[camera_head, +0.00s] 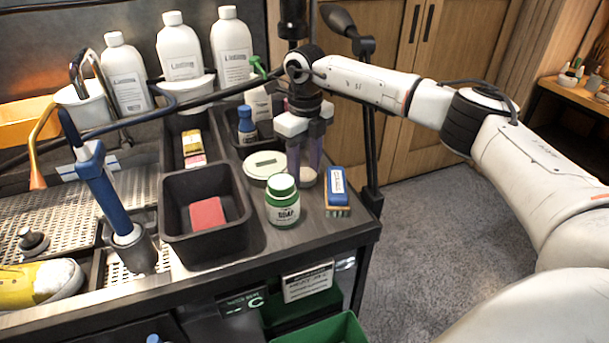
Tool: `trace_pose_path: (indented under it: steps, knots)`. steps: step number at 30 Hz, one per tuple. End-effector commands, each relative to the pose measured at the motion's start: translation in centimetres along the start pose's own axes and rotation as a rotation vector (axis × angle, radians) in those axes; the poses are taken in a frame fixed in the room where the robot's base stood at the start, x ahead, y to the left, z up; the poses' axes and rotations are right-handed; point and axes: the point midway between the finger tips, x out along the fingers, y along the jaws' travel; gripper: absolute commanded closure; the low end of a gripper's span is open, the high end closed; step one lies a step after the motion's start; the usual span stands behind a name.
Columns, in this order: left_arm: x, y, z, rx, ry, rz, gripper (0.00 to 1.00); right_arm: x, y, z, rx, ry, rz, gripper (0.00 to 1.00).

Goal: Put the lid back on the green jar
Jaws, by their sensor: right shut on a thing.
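The green jar (283,207) stands upright near the front right of the bench. I cannot tell whether that top is closed. My right gripper (307,176) points down just behind and right of the jar, apart from its top. It is shut on a pale round thing (308,179) low between its translucent purple fingers. The fingers partly hide it, so I cannot tell if it is the lid. A flat pale disc with a label (264,164) lies behind the jar. My left gripper is out of view.
A blue-topped brush (337,186) stands right of the jar, near the bench's right edge. A black bin with a red block (207,213) is left of the jar.

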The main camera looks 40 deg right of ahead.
Motion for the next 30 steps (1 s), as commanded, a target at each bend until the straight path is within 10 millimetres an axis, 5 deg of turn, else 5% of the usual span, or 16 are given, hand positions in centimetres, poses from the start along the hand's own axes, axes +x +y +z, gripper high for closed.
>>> trace_pose_path:
  steps: [8,21,30]
  knots:
    - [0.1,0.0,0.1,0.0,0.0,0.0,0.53,-0.9,0.0,0.1,0.0,-0.003,0.0,0.79]
    - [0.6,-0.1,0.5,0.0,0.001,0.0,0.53,-8.8,0.1,0.1,-0.001,-0.002,0.0,0.79]
    - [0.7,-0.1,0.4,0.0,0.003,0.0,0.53,-10.1,0.0,0.0,0.0,0.001,0.0,0.79]
